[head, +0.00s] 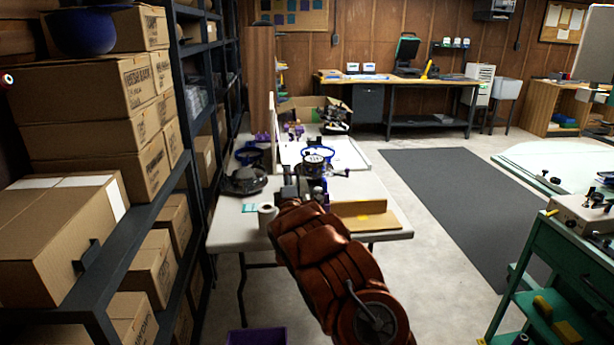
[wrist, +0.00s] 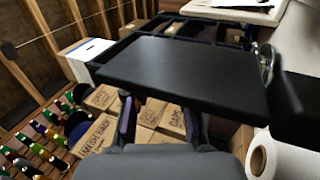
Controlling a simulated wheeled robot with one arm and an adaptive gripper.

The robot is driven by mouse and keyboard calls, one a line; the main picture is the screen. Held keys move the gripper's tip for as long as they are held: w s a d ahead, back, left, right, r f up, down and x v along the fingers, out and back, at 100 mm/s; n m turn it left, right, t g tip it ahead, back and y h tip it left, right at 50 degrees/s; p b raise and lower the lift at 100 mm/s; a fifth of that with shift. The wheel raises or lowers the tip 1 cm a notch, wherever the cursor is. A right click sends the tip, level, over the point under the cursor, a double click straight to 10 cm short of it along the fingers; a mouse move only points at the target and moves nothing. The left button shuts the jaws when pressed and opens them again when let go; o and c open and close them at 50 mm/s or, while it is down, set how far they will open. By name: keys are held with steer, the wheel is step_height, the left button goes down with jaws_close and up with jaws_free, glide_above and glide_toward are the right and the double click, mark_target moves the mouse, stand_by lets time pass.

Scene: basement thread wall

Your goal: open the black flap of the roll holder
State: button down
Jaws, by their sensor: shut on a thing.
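The black flap (wrist: 185,72) fills the middle of the wrist view as a flat dark panel. Its near edge lies over the fingers of my gripper (wrist: 158,108), one finger to each side. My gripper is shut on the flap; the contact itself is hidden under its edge. In the head view my arm hides most of the gripper, and I cannot make out the flap there.
The white table (head: 228,232) holds a wooden piece (head: 362,208) on the right and blue-and-black gear (head: 318,160) farther back. A shelf with cardboard boxes (head: 60,215) stands close on the left. A green cart (head: 560,265) is on the right. The floor around the grey mat (head: 455,195) is clear.

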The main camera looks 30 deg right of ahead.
steer(key=shift+a+f, duration=0.15)
steer(key=shift+f, duration=0.05)
steer(key=c, duration=1)
jaws_free()
steer(key=shift+r, duration=0.1)
steer(key=shift+o, duration=0.2)
steer(key=v, duration=1.2)
steer(key=shift+r, duration=0.1)
